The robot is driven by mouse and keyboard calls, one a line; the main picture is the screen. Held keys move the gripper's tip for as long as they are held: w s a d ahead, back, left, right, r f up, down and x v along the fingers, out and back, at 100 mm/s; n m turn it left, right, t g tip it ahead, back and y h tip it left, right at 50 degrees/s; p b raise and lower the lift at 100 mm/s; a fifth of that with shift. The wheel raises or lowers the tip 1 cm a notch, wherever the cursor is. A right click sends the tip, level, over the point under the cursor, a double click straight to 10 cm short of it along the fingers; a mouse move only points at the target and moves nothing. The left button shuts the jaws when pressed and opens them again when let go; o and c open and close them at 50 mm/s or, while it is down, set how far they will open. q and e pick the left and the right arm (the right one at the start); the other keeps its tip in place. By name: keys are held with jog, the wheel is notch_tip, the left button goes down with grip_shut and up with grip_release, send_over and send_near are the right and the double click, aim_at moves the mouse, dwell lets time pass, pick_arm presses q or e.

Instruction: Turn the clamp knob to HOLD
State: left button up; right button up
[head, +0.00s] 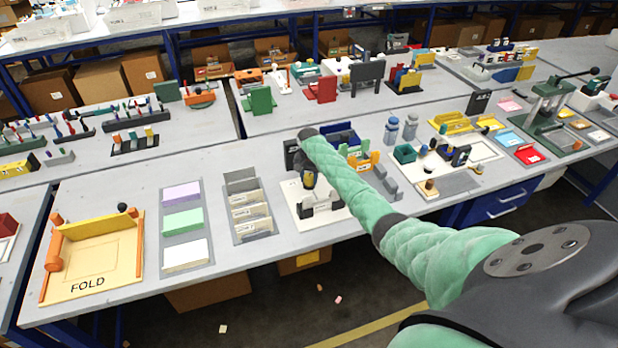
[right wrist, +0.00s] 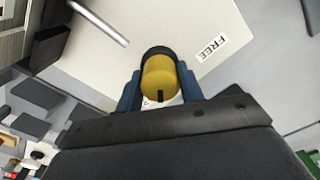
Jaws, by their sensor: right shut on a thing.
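The clamp knob (right wrist: 158,80) is yellow with a dark cap edge and a black mark, and it sits between my fingers in the right wrist view. My right gripper (right wrist: 160,88) is shut on it, with one blue finger on each side. The black mark points toward my palm, away from the FREE label (right wrist: 212,48). A white label by the mark is mostly hidden, and I cannot read it. In the head view my right gripper (head: 308,181) is over the cream plotter base (head: 337,214), and the knob is hard to make out. My left gripper is not in view.
A metal rod (right wrist: 98,22) lies above the base near the knob. Left of the plotter stand a tiered rack (head: 250,212) and a tray of coloured pads (head: 183,222). A yellow FOLD board (head: 95,262) lies farther left. Orange and green parts (head: 362,160) crowd the right side.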

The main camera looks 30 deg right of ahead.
jog(key=shift+w+r, duration=0.1)
jog(key=shift+r, duration=0.1)
jog(key=o, duration=0.8)
jog(key=shift+c, duration=0.2)
jog(key=shift+o, duration=1.1)
jog(key=shift+f, duration=0.1)
